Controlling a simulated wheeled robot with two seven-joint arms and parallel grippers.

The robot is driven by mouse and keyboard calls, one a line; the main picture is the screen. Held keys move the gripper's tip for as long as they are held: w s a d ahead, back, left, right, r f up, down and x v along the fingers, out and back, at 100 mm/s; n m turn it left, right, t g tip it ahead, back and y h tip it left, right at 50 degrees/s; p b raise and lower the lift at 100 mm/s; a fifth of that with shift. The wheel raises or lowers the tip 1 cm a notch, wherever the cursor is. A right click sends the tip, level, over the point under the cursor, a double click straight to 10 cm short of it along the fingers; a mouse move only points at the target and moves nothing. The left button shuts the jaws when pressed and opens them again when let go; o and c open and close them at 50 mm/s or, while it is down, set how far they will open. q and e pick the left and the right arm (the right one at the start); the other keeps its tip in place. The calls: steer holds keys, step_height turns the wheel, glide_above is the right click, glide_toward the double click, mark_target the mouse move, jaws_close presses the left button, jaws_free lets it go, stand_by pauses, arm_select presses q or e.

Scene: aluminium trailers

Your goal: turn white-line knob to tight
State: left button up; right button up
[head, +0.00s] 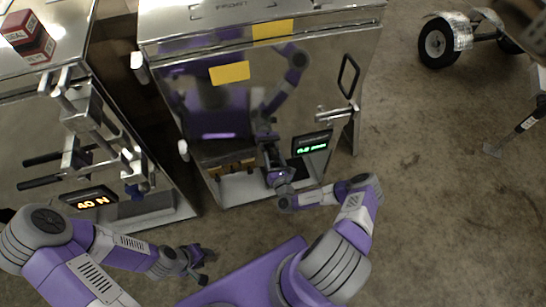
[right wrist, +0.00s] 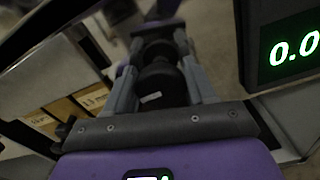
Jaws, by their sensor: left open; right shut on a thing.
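The white-line knob (right wrist: 160,84) is a dark round knob with a short white mark, seen between the fingers in the right wrist view. My right gripper (right wrist: 163,90) is shut on it, one grey finger along each side. In the head view my right gripper (head: 272,160) is at the front of the middle metal cabinet (head: 195,110) and hides the knob. A green-lit display (head: 312,145) is just right of it; the right wrist view shows part of this display (right wrist: 293,47), starting "0.0". My left gripper (head: 203,264) is open and empty, low in front of the cabinets.
The left cabinet (head: 35,125) carries clamps with black handles (head: 42,172), an orange "40 N" display (head: 88,198) and red boxes (head: 28,37). A black loop handle (head: 348,76) is on the middle cabinet's right.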

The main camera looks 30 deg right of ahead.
steer(key=m+p, duration=0.1)
steer(key=m, duration=0.2)
steer(key=shift+d+m, duration=0.1)
steer(key=shift+m, duration=0.2)
steer(key=m, duration=0.4)
steer(key=shift+f+m+p, duration=0.15)
steer(key=shift+m+p, duration=0.15)
steer(key=m, duration=0.5)
steer(key=shift+d+f, duration=0.1)
steer(key=shift+f, duration=0.05)
steer(key=m+b, duration=0.1)
steer(key=m, duration=0.4)
steer(key=shift+m, duration=0.3)
steer(key=o, duration=1)
